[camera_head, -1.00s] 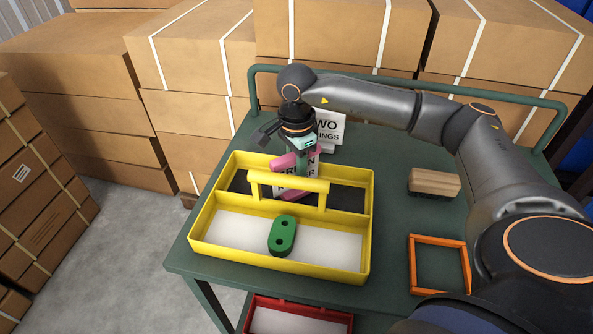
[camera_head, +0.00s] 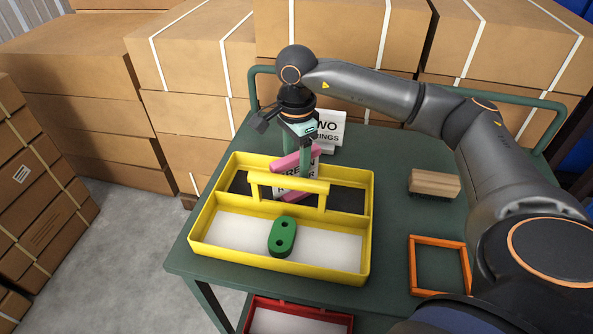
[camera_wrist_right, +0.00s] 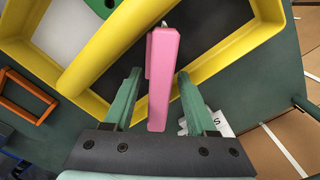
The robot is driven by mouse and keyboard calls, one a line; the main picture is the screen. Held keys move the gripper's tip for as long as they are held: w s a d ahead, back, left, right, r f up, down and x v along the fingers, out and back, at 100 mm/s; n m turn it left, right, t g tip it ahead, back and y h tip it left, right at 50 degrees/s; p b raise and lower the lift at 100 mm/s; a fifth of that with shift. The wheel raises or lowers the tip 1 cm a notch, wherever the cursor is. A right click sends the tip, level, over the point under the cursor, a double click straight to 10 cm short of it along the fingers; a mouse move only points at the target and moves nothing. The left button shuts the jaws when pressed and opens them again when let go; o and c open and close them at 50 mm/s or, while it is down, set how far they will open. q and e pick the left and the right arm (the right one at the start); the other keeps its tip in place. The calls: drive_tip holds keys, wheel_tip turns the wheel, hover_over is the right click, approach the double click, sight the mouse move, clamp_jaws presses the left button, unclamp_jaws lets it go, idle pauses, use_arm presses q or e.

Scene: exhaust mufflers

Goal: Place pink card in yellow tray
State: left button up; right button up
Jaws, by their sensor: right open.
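The pink card (camera_head: 311,154) has pink edges at its top and bottom and a white face with dark lettering. It stands in the rear, dark-floored compartment of the yellow tray (camera_head: 365,232), partly hidden behind the tray's handle. My right gripper (camera_head: 302,158) is over it with green fingers pointing down. In the right wrist view the pink card (camera_wrist_right: 162,85) shows as a long bar between the spread fingers of the right gripper (camera_wrist_right: 159,76), with gaps on both sides. My left gripper is not in view.
A green two-holed block (camera_head: 282,237) lies in the tray's front white compartment. A white sign (camera_head: 331,127) stands behind the tray. A wooden block (camera_head: 434,184) and an orange frame (camera_head: 412,265) lie to the right on the green table (camera_head: 388,215). Cardboard boxes stand behind.

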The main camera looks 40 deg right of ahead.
wheel_tip(320, 180, up, 9)
drive_tip(key=shift+f, duration=0.1)
idle(0.7)
